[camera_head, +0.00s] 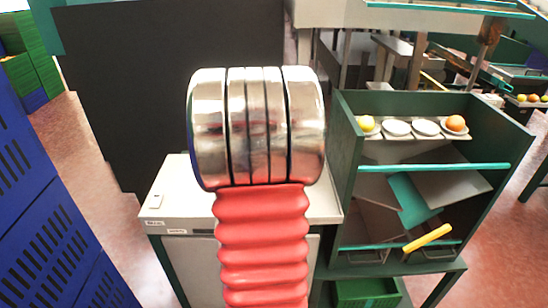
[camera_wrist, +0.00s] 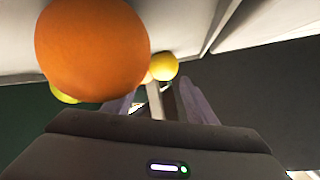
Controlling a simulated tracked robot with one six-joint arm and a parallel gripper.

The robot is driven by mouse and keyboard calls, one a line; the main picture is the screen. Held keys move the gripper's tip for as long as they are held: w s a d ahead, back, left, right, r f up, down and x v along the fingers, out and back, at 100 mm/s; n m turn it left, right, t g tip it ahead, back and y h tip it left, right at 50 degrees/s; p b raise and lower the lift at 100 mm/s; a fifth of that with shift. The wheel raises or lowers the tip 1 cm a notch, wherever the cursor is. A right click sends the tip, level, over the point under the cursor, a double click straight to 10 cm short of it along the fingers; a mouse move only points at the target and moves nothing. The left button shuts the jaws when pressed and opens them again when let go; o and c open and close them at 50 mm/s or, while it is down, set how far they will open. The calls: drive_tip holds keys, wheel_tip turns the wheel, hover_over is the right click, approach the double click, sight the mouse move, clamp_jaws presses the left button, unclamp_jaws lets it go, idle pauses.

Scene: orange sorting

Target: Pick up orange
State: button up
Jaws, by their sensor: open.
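A large orange (camera_wrist: 92,48) fills the upper left of the wrist view, very close to the camera. My gripper (camera_wrist: 157,100) is open, its two grey-purple fingers pointing away from the camera. The orange is to the left of the gap between the fingers and beside the left finger; I cannot tell whether they touch. A yellow fruit (camera_wrist: 164,66) shows farther off, beyond the fingers. Part of another yellow-green fruit (camera_wrist: 64,97) shows below the orange, mostly hidden by it. In the head view my arm hides the gripper and this orange.
A green rack (camera_head: 343,140) stands at the right, with a yellow fruit (camera_head: 366,123), white round holders (camera_head: 396,128) and an orange fruit (camera_head: 456,123) on its top shelf. A white cabinet (camera_head: 185,200) stands behind my arm. Blue crates (camera_head: 40,190) stand at the left, before a dark panel (camera_head: 130,80).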

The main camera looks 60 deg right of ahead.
drive_tip(key=shift+x, duration=2.5)
drive_tip(key=shift+w+a+f, duration=0.1)
drive_tip(key=shift+w+f, duration=0.05)
drive_tip(key=shift+c, duration=0.4)
drive_tip(key=c, duration=0.8)
